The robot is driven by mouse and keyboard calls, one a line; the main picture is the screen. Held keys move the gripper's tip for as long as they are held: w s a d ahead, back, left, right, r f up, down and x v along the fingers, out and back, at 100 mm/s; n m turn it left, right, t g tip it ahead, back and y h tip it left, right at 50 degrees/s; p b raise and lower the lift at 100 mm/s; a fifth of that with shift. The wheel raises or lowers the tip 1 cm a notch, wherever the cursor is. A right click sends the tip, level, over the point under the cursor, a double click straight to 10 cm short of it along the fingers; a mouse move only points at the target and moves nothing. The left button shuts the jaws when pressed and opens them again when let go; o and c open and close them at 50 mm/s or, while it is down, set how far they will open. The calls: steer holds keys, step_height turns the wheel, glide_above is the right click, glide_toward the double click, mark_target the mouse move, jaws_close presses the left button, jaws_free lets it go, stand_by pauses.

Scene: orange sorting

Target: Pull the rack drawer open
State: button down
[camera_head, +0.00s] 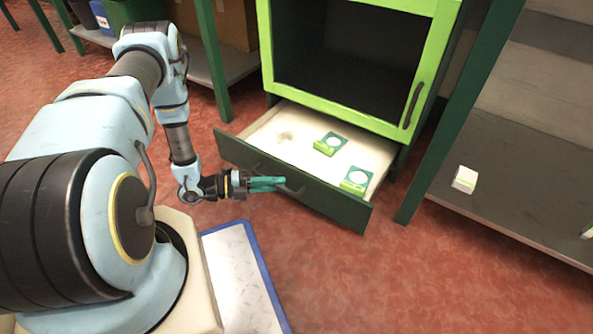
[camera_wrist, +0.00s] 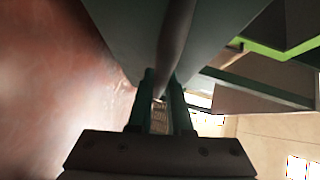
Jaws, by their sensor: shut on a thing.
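The rack drawer (camera_head: 340,207) is pulled out from beneath the green rack (camera_head: 264,50), with its pale inside showing. Its dark green front carries a dark bar handle (camera_head: 296,190). My gripper (camera_head: 280,184) is at the front of the drawer, shut on the handle. In the wrist view the handle (camera_wrist: 177,45) runs between the two fingers of my gripper (camera_wrist: 162,85), with the drawer front close behind it. Part of the handle is hidden by the fingers in the head view.
Two small green-and-white boxes (camera_head: 330,144) (camera_head: 356,180) lie in the drawer. A white box (camera_head: 465,179) sits on the grey shelf (camera_head: 490,150) to the right. A green rack leg (camera_head: 430,165) stands close to the drawer's right. Red floor (camera_head: 400,280) in front is clear.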

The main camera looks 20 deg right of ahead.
steer(key=s+a+p, duration=0.2)
steer(key=s+a, duration=0.1)
steer(key=a, duration=0.2)
steer(key=shift+s+a, duration=0.15)
steer(key=shift+s, duration=0.05)
steer(key=c, duration=0.8)
jaws_free()
steer(key=shift+c, duration=0.2)
steer(key=p+v, duration=0.3)
steer(key=v, duration=0.7)
steer(key=shift+w+a, duration=0.15)
steer(key=shift+a, duration=0.2)
steer(key=shift+r, duration=0.1)
